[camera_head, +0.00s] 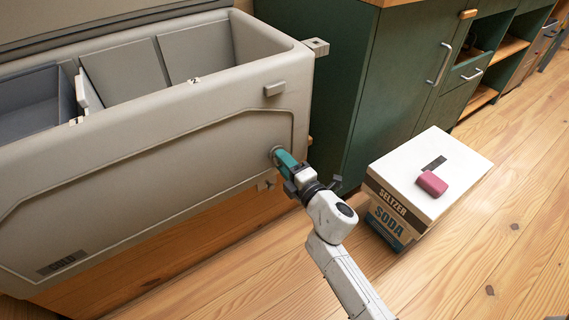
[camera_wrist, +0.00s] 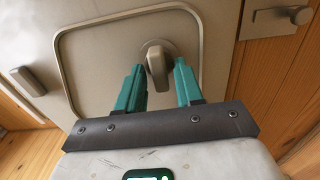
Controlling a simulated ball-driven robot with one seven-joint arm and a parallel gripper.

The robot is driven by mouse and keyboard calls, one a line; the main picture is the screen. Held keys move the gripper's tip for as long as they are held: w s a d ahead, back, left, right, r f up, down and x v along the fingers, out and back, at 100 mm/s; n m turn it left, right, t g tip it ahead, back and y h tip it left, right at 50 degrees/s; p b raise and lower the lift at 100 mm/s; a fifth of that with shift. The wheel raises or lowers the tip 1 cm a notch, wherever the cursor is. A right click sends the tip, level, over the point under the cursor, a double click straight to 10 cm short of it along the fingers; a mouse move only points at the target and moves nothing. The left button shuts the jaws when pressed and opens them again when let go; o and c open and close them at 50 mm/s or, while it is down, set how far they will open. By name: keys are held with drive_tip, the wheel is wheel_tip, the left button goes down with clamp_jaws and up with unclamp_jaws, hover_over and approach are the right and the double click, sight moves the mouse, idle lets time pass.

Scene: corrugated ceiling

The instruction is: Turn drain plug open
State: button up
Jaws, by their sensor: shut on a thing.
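The cooler holds grey dividers (camera_head: 122,70). Floor at the right is clear.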

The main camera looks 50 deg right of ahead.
drive_tip(key=shift+f, duration=0.1)
drive_tip(key=o, duration=1)
drive_tip(key=v, duration=1.1)
drive_tip(key=shift+w, duration=0.1)
